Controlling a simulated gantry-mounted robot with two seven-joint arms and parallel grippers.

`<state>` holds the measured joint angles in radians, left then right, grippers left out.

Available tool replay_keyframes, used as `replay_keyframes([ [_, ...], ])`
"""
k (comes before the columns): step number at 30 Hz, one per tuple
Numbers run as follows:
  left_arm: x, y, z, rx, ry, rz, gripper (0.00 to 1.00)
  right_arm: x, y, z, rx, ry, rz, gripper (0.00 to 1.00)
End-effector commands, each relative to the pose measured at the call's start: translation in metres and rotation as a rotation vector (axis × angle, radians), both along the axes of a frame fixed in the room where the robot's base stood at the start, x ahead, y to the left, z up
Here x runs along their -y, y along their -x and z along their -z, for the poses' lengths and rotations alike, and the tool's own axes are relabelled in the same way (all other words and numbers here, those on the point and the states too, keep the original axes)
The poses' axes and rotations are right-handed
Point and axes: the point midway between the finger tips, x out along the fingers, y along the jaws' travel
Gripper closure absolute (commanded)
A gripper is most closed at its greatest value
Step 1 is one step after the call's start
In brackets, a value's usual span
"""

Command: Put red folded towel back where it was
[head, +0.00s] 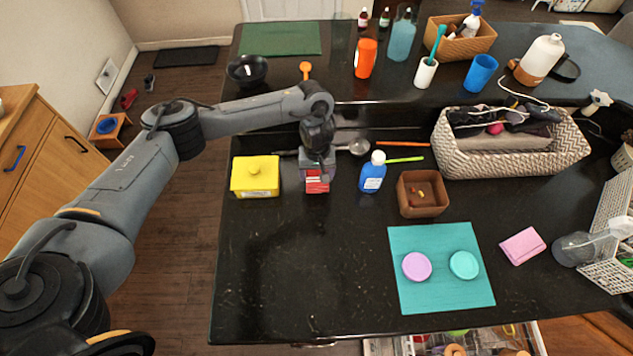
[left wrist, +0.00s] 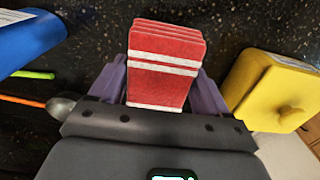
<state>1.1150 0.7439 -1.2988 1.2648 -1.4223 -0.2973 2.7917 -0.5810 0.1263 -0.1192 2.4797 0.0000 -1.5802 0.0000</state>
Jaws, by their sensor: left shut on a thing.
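The red folded towel (head: 317,185) has white stripes and sits between the fingers of my left gripper (head: 317,172). In the left wrist view the towel (left wrist: 162,65) shows its stacked folds, with a purple finger (left wrist: 110,82) on each side. My left gripper is shut on it, over the dark counter between the yellow lidded box (head: 255,176) and the blue bottle (head: 373,172). I cannot tell whether the towel touches the counter. My right gripper is not in view.
A brown bowl (head: 422,193), a teal mat (head: 440,290) with two round discs and a pink sponge (head: 522,246) lie to the right. Utensils lie behind the gripper, including a green stick (head: 404,160). The front left counter (head: 290,270) is clear.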

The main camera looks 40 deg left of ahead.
Motion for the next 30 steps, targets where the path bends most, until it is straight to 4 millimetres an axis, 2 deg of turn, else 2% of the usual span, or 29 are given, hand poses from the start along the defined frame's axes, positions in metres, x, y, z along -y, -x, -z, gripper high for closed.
replay_keyframes([
  [7, 0.000, 0.000, 0.013, 0.001, -0.001, 0.000, 0.48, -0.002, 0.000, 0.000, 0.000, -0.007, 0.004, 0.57],
  [15, 0.000, 0.000, 0.042, 0.000, -0.001, 0.000, 0.48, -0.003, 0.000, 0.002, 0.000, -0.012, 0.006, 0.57],
  [27, 0.000, 0.000, 0.046, 0.001, -0.001, 0.000, 0.48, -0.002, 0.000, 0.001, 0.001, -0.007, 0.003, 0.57],
  [28, 0.000, 0.000, 0.045, 0.001, -0.001, 0.001, 0.19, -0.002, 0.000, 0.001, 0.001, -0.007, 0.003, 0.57],
  [30, 0.000, 0.000, 0.045, 0.001, -0.001, 0.001, 0.08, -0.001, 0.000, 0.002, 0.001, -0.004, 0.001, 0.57],
])
